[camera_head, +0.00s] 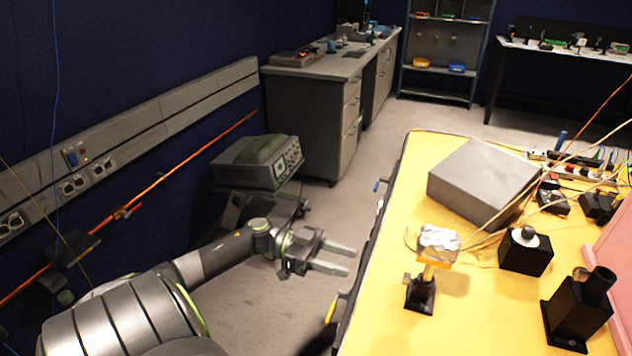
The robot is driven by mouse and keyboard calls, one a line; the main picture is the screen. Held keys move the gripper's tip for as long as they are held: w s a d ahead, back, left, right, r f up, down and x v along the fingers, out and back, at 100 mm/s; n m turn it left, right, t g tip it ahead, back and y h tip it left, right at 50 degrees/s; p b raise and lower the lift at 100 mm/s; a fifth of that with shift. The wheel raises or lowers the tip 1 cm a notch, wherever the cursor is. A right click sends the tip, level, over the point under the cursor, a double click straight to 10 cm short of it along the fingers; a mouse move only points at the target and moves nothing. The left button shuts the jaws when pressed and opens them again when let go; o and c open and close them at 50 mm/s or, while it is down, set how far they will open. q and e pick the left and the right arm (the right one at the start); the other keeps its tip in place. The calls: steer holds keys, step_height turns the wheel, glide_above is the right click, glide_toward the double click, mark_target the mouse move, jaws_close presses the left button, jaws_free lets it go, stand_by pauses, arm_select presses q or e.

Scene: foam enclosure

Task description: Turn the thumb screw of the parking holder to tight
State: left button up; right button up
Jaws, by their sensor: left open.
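A small black holder (420,293) stands upright on the yellow table top (385,318), near its left edge. It carries an orange piece topped by a crumpled silvery part (438,238). A small knob-like part (407,278) shows on the holder's left side; it may be the thumb screw, but it is too small to tell its setting. My left gripper (349,261) is open and empty, left of the table edge and apart from the holder, with its fingers pointing right towards it. My right gripper is not in view.
A grey box (482,184), a black block with a white knob (525,251) and a black mount with a tube (578,308) stand on the table. Cables and power strips crowd its back right. An instrument (258,162) stands left, behind my arm. Floor shows between it and the table.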

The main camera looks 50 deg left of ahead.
arm_select(q)
steer(key=shift+b+v, duration=0.45)
steer(key=shift+v, duration=2.2)
steer(key=w+a+f+n+t+y, duration=0.1)
steer(key=a+f+n+t+y, duration=0.35)
steer(key=f, duration=0.35)
steer(key=w+a+f+n+t+y, duration=0.25)
steer(key=f+n+t+y, duration=0.2)
steer(key=f, duration=0.35)
steer(key=s+a+f+n+g+y, duration=0.15)
steer(key=s+f+y, duration=0.25)
steer(key=f, duration=0.5)
steer(key=s+f+n+g+y, duration=0.2)
steer(key=s+f+y, duration=0.2)
steer(key=f, duration=0.4)
steer(key=s+d+f+g+y, duration=0.1)
steer(key=s+d+f+g, duration=0.2)
steer(key=s+f, duration=0.35)
steer(key=s+d+f+g+y, duration=0.1)
steer(key=s+d+f+g, duration=0.15)
steer(key=s+f, duration=0.4)
steer(key=s+d+f+g+h, duration=0.1)
steer(key=s+d+f+g, duration=0.2)
steer(key=s+d, duration=0.3)
steer(key=s+d+f+g, duration=0.3)
steer(key=s+d+f, duration=0.2)
steer(key=s, duration=0.5)
steer(key=shift+d+f+g+h, duration=0.3)
steer(key=shift+d+h, duration=0.1)
steer(key=shift+d, duration=0.3)
